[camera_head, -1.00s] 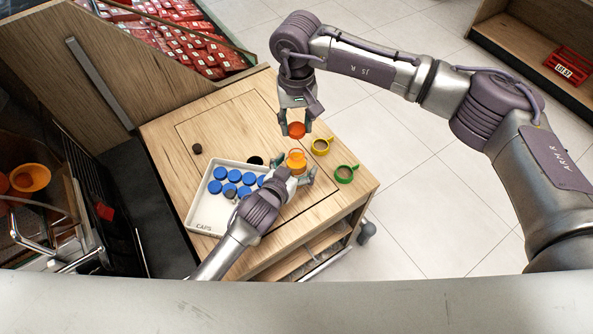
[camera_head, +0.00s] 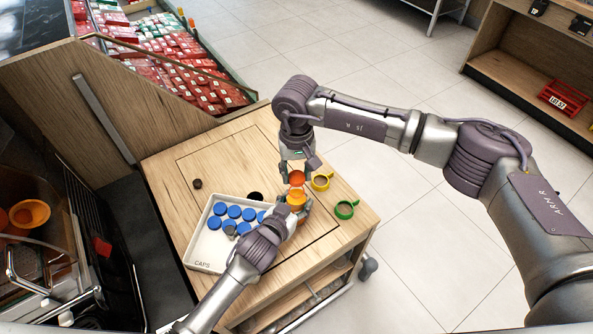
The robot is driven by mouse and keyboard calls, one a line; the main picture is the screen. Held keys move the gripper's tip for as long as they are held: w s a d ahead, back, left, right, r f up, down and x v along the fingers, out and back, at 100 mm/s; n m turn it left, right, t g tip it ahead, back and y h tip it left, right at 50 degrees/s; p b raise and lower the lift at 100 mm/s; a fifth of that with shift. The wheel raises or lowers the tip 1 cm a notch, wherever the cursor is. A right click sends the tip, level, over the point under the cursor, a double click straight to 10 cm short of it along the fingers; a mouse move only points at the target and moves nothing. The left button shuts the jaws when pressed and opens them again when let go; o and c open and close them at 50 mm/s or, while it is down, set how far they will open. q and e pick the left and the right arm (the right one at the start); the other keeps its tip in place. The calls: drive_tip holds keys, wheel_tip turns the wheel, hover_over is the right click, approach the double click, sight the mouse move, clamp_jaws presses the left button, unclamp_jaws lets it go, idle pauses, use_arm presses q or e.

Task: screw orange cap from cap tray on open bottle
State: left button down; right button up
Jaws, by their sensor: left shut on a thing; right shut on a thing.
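My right gripper (camera_head: 297,167) points down and is shut on an orange cap (camera_head: 297,179). The cap is just above the mouth of the bottle (camera_head: 296,199), close to it; I cannot tell whether they touch. The bottle shows orange at its upper part and is upright. My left gripper (camera_head: 298,211) is shut on the bottle from the lower side, and hides part of its body. The white cap tray (camera_head: 205,254), marked CAPS, holds several blue caps (camera_head: 221,209). My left arm covers the tray's right part.
A small dark round piece (camera_head: 197,184) lies at left. A dark round thing (camera_head: 255,197) is behind the tray. The table's far part is clear.

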drive_tip(key=shift+f, duration=0.45)
drive_tip(key=shift+f, duration=0.9)
drive_tip(key=shift+f, duration=0.55)
